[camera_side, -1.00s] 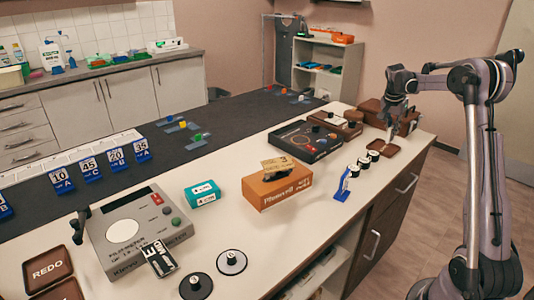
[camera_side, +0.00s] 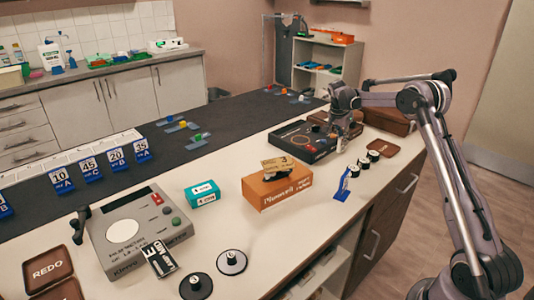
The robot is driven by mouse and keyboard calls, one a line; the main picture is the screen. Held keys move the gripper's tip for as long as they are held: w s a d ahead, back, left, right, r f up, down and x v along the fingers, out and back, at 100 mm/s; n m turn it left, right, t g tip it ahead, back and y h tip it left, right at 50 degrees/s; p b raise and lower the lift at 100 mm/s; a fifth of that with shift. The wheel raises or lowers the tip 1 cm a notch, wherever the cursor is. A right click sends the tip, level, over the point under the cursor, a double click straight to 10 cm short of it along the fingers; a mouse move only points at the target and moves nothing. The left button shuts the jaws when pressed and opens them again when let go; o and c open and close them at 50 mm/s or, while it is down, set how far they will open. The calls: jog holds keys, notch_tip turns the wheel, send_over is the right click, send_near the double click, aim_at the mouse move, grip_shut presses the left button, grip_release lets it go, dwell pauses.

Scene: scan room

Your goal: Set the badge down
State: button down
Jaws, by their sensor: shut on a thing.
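My gripper (camera_side: 339,138) points down at the right end of the black control box (camera_side: 296,146), in front of a brown box. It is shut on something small. I take this to be the badge, but at this size the held thing cannot be made out. I cannot tell whether it touches the control box or hangs above it. A shallow brown tray (camera_side: 382,148) lies to the right of my gripper, near the counter's right end, and looks empty.
Several black-and-white knobs (camera_side: 363,162) stand in front of my gripper, beside a blue stand (camera_side: 342,186). An orange box (camera_side: 275,190) with a card on top is nearer. A large brown case (camera_side: 388,120) stands behind. White counter lies free around the orange box.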

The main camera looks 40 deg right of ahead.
aim_at(341, 147)
jog(key=shift+w+f, duration=0.25)
jog(key=shift+f, duration=1.9)
jog(key=shift+f, duration=0.15)
jog(key=c, duration=1.4)
grip_release()
